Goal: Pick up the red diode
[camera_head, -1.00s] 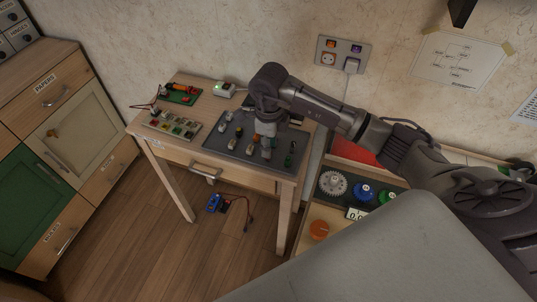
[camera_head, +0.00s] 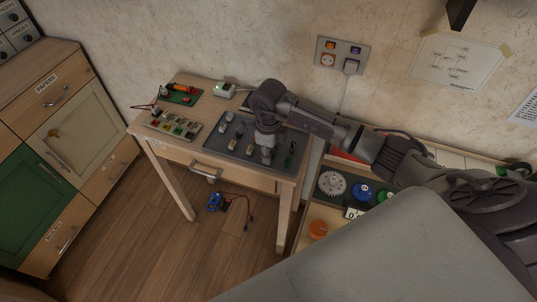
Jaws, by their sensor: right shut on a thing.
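My right gripper (camera_head: 267,158) points down over the grey tray (camera_head: 222,153) on the small wooden table. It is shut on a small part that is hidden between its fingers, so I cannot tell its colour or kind. Several small parts stand in the tray, among them pale ones (camera_head: 232,145) to the left of the gripper and a dark green one (camera_head: 290,158) to its right. I cannot make out the red diode for certain. My left gripper is not in view.
A board of coloured keys (camera_head: 174,125) and a green circuit board (camera_head: 180,95) lie on the table's left side. A white device (camera_head: 226,89) stands at the back. A lower bench with a gear (camera_head: 332,184) and coloured knobs (camera_head: 361,191) is on the right.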

